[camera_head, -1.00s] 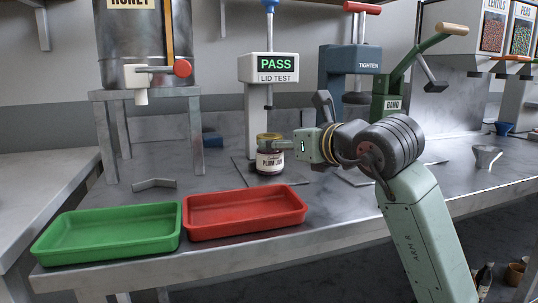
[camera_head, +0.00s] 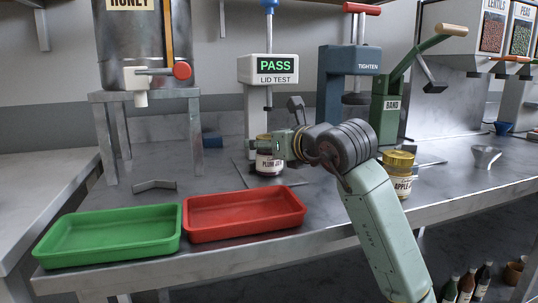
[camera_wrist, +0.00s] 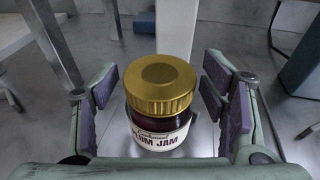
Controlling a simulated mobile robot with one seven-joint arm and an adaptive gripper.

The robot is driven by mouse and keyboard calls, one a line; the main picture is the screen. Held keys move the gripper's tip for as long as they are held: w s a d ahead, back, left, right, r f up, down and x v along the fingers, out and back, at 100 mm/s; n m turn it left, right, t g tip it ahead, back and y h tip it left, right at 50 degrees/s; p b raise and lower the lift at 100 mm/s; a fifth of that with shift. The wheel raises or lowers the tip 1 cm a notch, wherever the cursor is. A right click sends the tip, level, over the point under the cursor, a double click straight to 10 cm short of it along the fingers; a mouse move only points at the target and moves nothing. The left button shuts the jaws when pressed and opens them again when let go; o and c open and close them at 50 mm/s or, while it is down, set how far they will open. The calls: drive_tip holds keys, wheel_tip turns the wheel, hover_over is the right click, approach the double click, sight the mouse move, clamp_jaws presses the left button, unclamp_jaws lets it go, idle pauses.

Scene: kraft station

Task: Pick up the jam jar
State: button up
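The plum jam jar (camera_head: 269,163) stands upright on the lid test station's base, below the sign reading PASS. In the wrist view, the jar (camera_wrist: 158,115) has a gold lid, dark contents and a white label. My gripper (camera_head: 279,143) is at the jar, coming from the right, and covers part of its lid and right side in the head view. In the wrist view, my gripper (camera_wrist: 158,92) is open, with one purple-padded finger on each side of the jar. A gap shows between each pad and the jar.
The lid test post (camera_head: 268,98) stands close behind the jar. A green tray (camera_head: 108,252) and a red tray (camera_head: 245,231) lie at the front left. A bent metal piece (camera_head: 154,185) lies behind the trays.

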clamp_jaws()
idle(0.7)
drive_tip(key=shift+r, duration=0.1)
drive_tip(key=shift+r, duration=0.6)
wheel_tip(320, 180, up, 3)
drive_tip(key=shift+s+f, duration=0.1)
drive_tip(key=shift+f, duration=0.1)
drive_tip(key=s+d+r+b, duration=0.1)
drive_tip(key=s, duration=1.5)
